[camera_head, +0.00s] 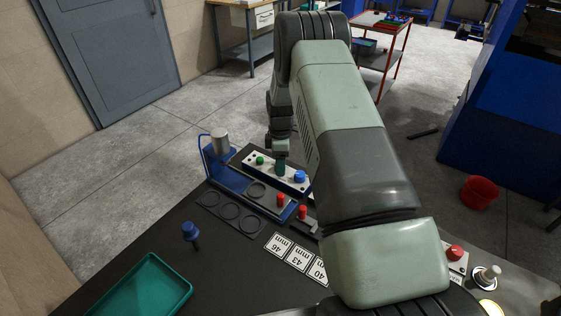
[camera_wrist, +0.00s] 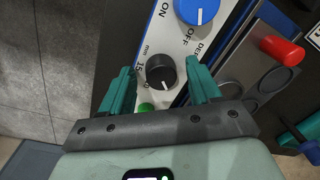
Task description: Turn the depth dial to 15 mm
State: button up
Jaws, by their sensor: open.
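A small white mark shows near the dial's lower edge in the picture. My gripper (camera_wrist: 160,70) is open, with one teal finger on each side of the dial and visible gaps to it. I cannot tell how far the fingertips are above the panel. In the head view my gripper (camera_head: 281,165) is over the panel (camera_head: 250,160) and hides the dial.
A blue ON/OFF knob (camera_wrist: 197,10) is beside the dial, and a green button (camera_wrist: 146,107) is on the other side. Red handles (camera_head: 281,200) and a plate with round recesses (camera_head: 229,211) lie in front. A green tray (camera_head: 150,262) stands front left.

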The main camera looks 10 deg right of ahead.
jog(key=c, duration=1)
jog(key=shift+c, duration=0.2)
jog(key=shift+m, duration=0.4)
jog(key=m, duration=0.5)
jog(key=shift+m, duration=0.3)
jog(key=m, duration=0.5)
jog(key=shift+s, duration=0.1)
jog(key=m, duration=0.6)
jog(key=shift+a+m+t, duration=0.1)
jog(key=shift+m+t, duration=0.2)
jog(key=shift+t, duration=0.1)
jog(key=m, duration=0.5)
jog(key=shift+m, duration=0.3)
